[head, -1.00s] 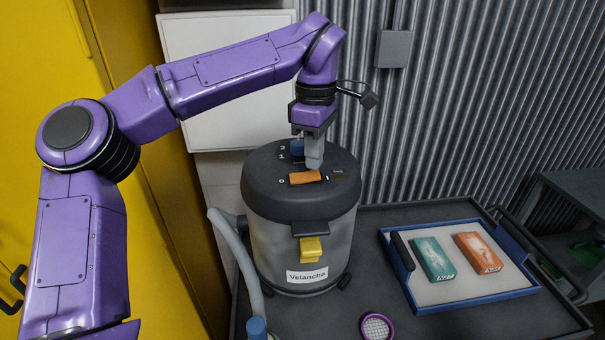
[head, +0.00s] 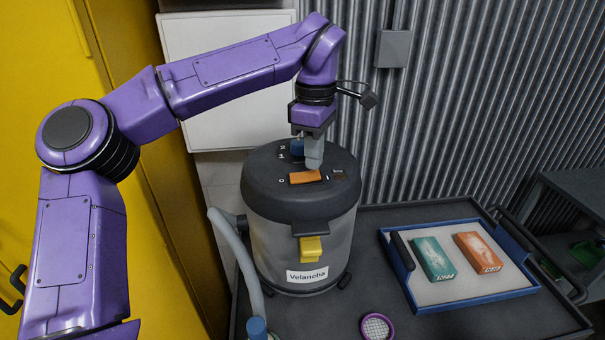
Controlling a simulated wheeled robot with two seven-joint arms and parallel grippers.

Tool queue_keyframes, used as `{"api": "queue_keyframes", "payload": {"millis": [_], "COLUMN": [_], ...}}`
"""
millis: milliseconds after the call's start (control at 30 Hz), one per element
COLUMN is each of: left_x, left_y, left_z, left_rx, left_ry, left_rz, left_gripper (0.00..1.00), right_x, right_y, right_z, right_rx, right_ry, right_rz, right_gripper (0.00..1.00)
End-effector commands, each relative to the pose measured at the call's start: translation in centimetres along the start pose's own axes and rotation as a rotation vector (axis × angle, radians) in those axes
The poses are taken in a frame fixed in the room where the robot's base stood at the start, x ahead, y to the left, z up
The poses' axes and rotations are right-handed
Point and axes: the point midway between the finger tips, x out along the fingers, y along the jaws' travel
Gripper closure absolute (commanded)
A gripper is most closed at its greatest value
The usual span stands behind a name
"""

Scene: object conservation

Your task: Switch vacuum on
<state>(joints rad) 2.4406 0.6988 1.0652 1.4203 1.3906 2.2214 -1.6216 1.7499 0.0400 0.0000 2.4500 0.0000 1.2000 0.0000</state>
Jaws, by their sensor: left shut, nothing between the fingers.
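The vacuum (head: 275,235) is a grey drum with a dark lid and a "Velancha" label, standing at the left of the dark cart. An orange switch (head: 305,178) lies on the lid, with a "0" mark at its left and a mark at its right. My left gripper (head: 313,165) is shut and empty, pointing down at the lid. Its fingertips are at the right half of the orange switch, touching or just above it; I cannot tell which. A blue knob (head: 297,147) sits partly hidden behind the gripper. My right gripper is out of view.
A blue-rimmed tray (head: 466,298) holds a teal box (head: 433,258) and an orange box (head: 478,252). A purple-rimmed round filter (head: 377,327) lies at the cart's front. A grey hose (head: 243,265) hangs left of the vacuum. A corrugated wall (head: 450,100) stands behind.

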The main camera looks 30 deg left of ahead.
Motion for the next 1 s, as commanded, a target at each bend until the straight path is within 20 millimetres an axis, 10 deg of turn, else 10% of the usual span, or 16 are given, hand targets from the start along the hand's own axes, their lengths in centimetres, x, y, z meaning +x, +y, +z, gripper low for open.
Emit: {"api": "queue_keyframes", "payload": {"millis": [1000], "left_x": [1.6], "left_y": [0.0], "left_z": [0.0], "left_rx": [0.001], "left_ry": [0.0], "left_rz": [0.0], "left_gripper": [1.0], "right_x": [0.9], "right_y": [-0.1], "right_z": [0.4], "right_rx": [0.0], "right_ry": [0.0], "right_rz": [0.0], "right_gripper": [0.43]}}
